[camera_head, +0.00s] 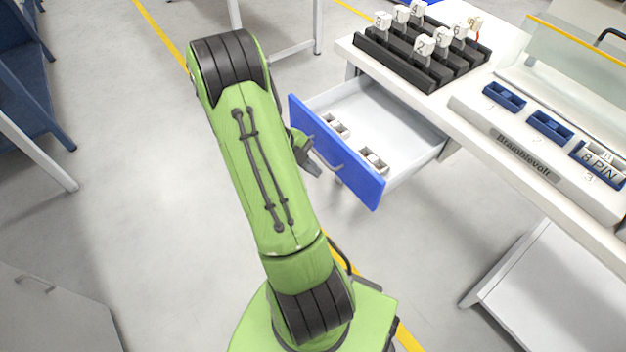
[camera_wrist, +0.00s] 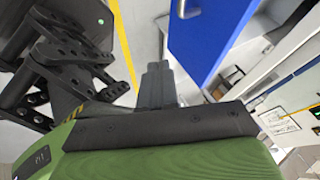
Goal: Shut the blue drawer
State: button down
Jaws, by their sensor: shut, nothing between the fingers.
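The blue drawer (camera_head: 347,160) is pulled out from under the white workbench in the head view. It has a blue front with a light bar handle, and small white parts with dark pieces lie inside. Its blue front (camera_wrist: 207,36) also shows at the top of the wrist view, with the handle at its left edge. My gripper (camera_head: 316,172) is in front of the drawer front, left of the handle and partly hidden by my green arm. In the wrist view my gripper (camera_wrist: 157,66) has its fingers together and empty. I cannot tell whether it touches the front.
The workbench (camera_head: 490,80) carries a black rack (camera_head: 420,58) with several numbered white blocks, and a panel with blue holders (camera_head: 549,126). A white cabinet (camera_head: 550,285) stands below right. Grey floor (camera_head: 150,210) is clear on the left.

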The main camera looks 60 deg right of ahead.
jog(key=s+d+f, duration=0.2)
jog(key=s+d+f+b, duration=0.1)
jog(key=s+d+f, duration=0.1)
jog(key=f, duration=0.1)
jog(key=s+d+f+b, duration=0.1)
jog(key=s+d+f, duration=0.1)
jog(key=s, duration=0.1)
jog(key=shift+s+f, duration=0.1)
jog(key=shift+f, duration=0.05)
jog(key=b, duration=0.5)
send_over(401, 152)
dwell(0.5)
